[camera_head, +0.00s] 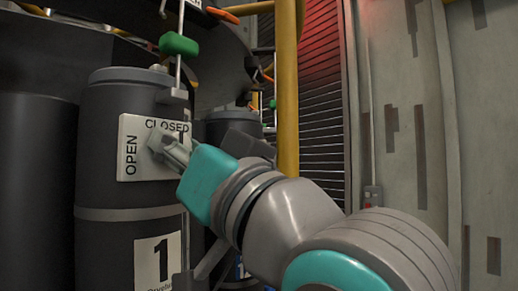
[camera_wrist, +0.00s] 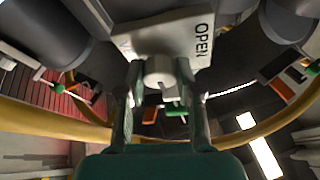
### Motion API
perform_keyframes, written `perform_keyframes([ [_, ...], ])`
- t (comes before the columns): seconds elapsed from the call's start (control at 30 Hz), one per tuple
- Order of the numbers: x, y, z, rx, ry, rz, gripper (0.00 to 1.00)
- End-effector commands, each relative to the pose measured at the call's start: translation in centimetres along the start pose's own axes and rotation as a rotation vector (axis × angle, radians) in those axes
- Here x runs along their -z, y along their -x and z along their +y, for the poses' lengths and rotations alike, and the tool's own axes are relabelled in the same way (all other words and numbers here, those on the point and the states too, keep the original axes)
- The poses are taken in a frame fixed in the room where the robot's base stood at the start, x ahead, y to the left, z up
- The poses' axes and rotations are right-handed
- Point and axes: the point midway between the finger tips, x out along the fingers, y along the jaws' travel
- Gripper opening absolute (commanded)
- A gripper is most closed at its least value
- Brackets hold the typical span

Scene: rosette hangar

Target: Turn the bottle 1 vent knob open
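Bottle 1 (camera_head: 120,210) is a dark grey upright cylinder at the left in the head view, with a "1" label low on it. A white plate (camera_head: 130,135) on its front reads CLOSED along the top and OPEN along the left side. The pale vent knob (camera_head: 158,140) sticks out from the plate; it also shows in the wrist view (camera_wrist: 158,72). My gripper (camera_head: 170,150) is at the knob. In the wrist view its two fingers (camera_wrist: 159,82) stand apart, one on each side of the knob, with slim gaps showing. Which word the knob points at is unclear.
A green handle (camera_head: 179,45) on a thin rod is above and right of the plate. A yellow vertical pipe (camera_head: 287,90) stands behind my arm. Another dark cylinder (camera_head: 36,190) is at the left, and a further bottle (camera_head: 222,130) is partly hidden behind my gripper.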

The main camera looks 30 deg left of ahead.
Motion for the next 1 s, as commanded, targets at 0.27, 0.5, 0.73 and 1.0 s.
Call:
perform_keyframes([
  [0.27,-0.01,0.01,0.05,0.008,0.018,0.000,0.00],
  [0.5,-0.01,0.01,0.13,0.049,0.121,0.000,0.00],
  [0.73,0.03,0.01,0.22,0.124,0.300,0.000,0.00],
  [1.0,0.11,-0.03,0.29,0.222,0.537,-0.001,0.00],
])
